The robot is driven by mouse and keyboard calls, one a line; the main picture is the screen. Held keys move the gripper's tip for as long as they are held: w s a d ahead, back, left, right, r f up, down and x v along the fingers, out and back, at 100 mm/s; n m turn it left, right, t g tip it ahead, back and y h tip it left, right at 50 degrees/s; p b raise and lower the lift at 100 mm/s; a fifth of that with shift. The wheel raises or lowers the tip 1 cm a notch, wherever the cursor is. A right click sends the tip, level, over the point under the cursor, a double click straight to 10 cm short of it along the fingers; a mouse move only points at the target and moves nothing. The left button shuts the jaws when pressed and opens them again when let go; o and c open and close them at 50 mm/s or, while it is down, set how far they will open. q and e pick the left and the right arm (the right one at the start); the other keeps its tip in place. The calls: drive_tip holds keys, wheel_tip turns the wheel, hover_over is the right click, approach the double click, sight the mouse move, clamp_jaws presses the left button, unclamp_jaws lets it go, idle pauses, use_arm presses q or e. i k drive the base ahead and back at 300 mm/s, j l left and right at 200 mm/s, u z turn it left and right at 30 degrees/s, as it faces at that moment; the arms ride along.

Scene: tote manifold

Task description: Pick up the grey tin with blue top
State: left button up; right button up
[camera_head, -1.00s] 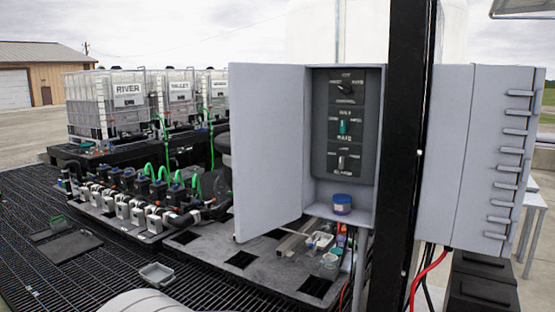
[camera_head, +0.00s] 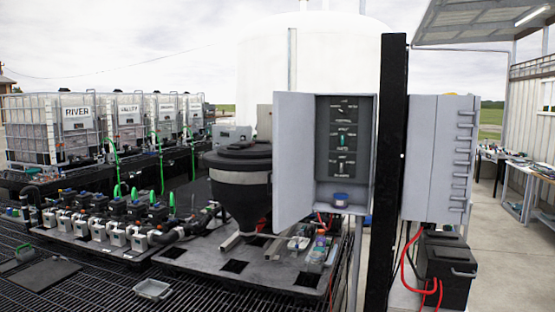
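A small tin with a blue upper part (camera_head: 341,199) stands upright on the floor of the open grey control box (camera_head: 325,193), below the dark switch panel (camera_head: 343,137). It is small in the view, and its lower part looks brownish or dark. Neither of my grippers shows in the head view.
The box's open door (camera_head: 293,160) stands out on the left of the opening. A black post (camera_head: 385,180) rises just right of the box. A black hopper (camera_head: 241,185) stands left of the door, and several white-caged tanks (camera_head: 75,125) are at the far left. A grey tray (camera_head: 152,289) lies on the grating.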

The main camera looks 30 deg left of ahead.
sight(340, 199)
drive_tip(key=k+j, duration=0.1)
drive_tip(key=j, duration=0.3)
drive_tip(key=k+j+z, duration=0.15)
drive_tip(key=j, duration=0.65)
drive_tip(key=k+j+z, duration=0.1)
drive_tip(key=j, duration=0.3)
drive_tip(key=k+j, duration=0.25)
drive_tip(key=j, duration=0.15)
drive_tip(key=k+j+z, duration=0.15)
drive_tip(key=j, duration=0.8)
drive_tip(key=k+j+z, duration=0.1)
drive_tip(key=j, duration=0.95)
drive_tip(key=k+j+z, duration=0.1)
drive_tip(key=j, duration=0.4)
drive_tip(key=k+j+z, duration=0.1)
drive_tip(key=j, duration=0.45)
drive_tip(key=i+l+u, duration=0.25)
drive_tip(key=l, duration=0.7)
drive_tip(key=i+l+u, duration=0.25)
drive_tip(key=l, duration=0.7)
drive_tip(key=i+l+u, duration=0.25)
drive_tip(key=l, duration=0.8)
drive_tip(key=l+u, duration=0.3)
drive_tip(key=l, duration=0.7)
drive_tip(key=i+l, duration=0.1)
drive_tip(key=l, duration=0.65)
drive_tip(key=i+l, duration=0.15)
drive_tip(key=l, duration=0.25)
